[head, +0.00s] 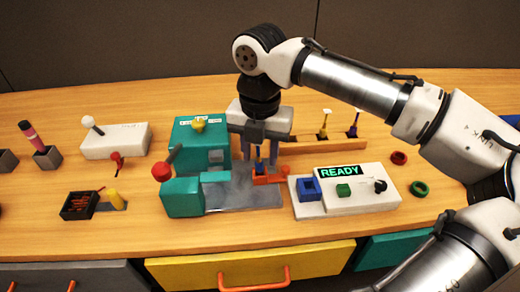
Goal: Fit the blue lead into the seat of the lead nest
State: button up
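My gripper (262,157) points down over the grey plate of the teal fixture in the middle of the table. A small blue piece (260,166), which looks like the blue lead, stands upright between or just below its fingertips. An orange bracket (271,179) is close beside and below it. I cannot tell whether the fingers touch the blue piece, nor whether it is seated. No part is clearly marked as the lead nest. A blue square socket (310,197) sits on the white panel to the right.
The white panel (350,208) shows READY, with a green block and black knob. Behind it, a wooden rail (340,143) has two upright leads. Teal blocks (184,197) and a red-knobbed lever (161,172) stand left of my gripper. Red and green rings lie right.

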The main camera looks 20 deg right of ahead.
jog(key=shift+r, duration=0.1)
notch_tip(320, 180, up, 12)
jog(key=p, duration=0.1)
dwell(0.4)
jog(key=shift+r, duration=0.1)
